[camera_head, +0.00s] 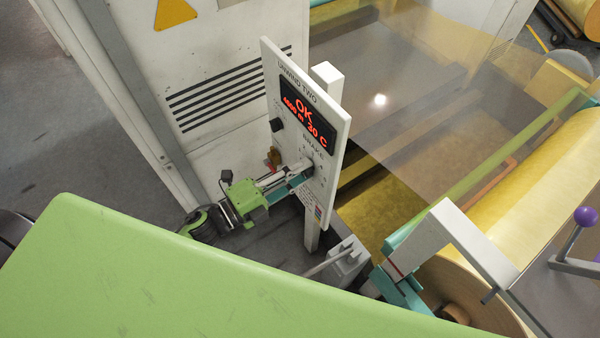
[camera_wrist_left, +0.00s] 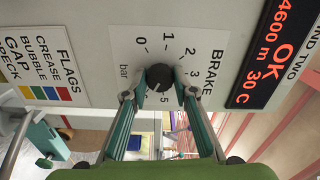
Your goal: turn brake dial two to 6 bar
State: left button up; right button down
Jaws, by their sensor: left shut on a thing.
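The brake dial (camera_wrist_left: 159,77) is a dark round knob on the white panel (camera_wrist_left: 90,30) marked UNWIND TWO. In the left wrist view the printed scale around it shows 0, 1, 2, 3 and 5, with "bar" beside it; other marks are hidden by the knob and fingers. I cannot read clearly where the dial points. My left gripper (camera_wrist_left: 159,94) is shut on the dial, one fingertip on each side. In the head view the left gripper (camera_head: 302,172) reaches the panel (camera_head: 334,120) from the left and hides the dial. My right gripper is not in view.
The red display (camera_head: 307,116) reads OK, 4600 m, 30 C. A white cabinet (camera_head: 215,70) stands behind. A yellow roll (camera_head: 520,190) and a purple-knobbed lever (camera_head: 586,216) lie to the right.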

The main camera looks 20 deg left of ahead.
pick_arm(q)
jog(key=shift+m, duration=0.3)
dwell(0.4)
jog(key=o, duration=1.1)
jog(key=v, duration=1.2)
